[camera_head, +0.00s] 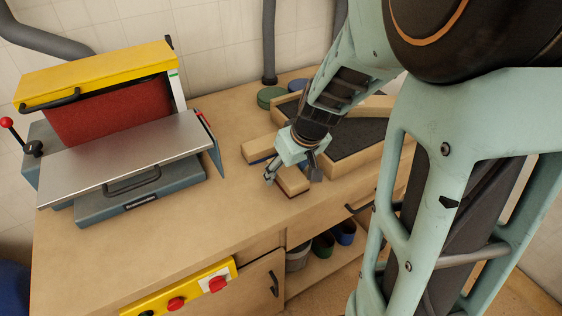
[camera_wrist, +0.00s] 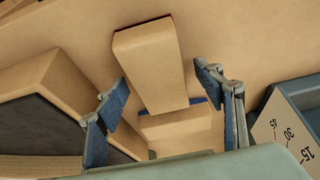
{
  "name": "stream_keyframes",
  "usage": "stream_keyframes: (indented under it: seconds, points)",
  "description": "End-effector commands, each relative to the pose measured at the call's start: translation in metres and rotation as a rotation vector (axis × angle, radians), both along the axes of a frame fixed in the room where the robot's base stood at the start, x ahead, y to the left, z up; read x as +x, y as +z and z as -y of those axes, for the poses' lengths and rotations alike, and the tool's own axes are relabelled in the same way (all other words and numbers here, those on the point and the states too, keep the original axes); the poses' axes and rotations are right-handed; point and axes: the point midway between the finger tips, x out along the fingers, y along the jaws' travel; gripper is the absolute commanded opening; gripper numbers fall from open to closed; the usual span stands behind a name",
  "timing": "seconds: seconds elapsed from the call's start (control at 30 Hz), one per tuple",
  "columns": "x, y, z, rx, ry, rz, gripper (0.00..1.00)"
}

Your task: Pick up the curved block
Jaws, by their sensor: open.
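Two light wooden blocks lie near each other on the bench. The front block (camera_head: 292,181) is under my gripper (camera_head: 292,176); it also shows in the wrist view (camera_wrist: 150,62), with faintly bowed edges. The back block (camera_head: 260,148) has something blue by its edge and shows lower in the wrist view (camera_wrist: 180,132). I cannot tell surely which is the curved block. My gripper is open and empty, pointing down. In the wrist view its fingers (camera_wrist: 165,95) stand left and right of the front block's near end, apart from it.
A wooden tray (camera_head: 378,165) with a dark lining stands close on the right. A machine with a yellow top (camera_head: 95,75) and metal table (camera_head: 130,160) stands left. Round green (camera_head: 270,97) and blue items sit behind. The bench front is clear.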

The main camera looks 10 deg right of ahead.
Motion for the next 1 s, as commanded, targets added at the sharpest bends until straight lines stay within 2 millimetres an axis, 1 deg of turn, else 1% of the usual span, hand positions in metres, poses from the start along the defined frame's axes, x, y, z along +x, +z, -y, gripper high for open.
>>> stream_keyframes:
  seconds: [0.5, 0.8, 0.87, 1.0]
  points:
    - [0.0003, -0.0050, -0.0001, 0.000, 0.001, 0.001, 0.62]
    - [0.0002, -0.0047, -0.0001, 0.000, 0.001, 0.000, 0.62]
    - [0.0002, -0.0047, -0.0001, 0.000, 0.001, 0.000, 0.57]
    - [0.0002, -0.0047, -0.0002, 0.000, 0.001, 0.000, 0.41]
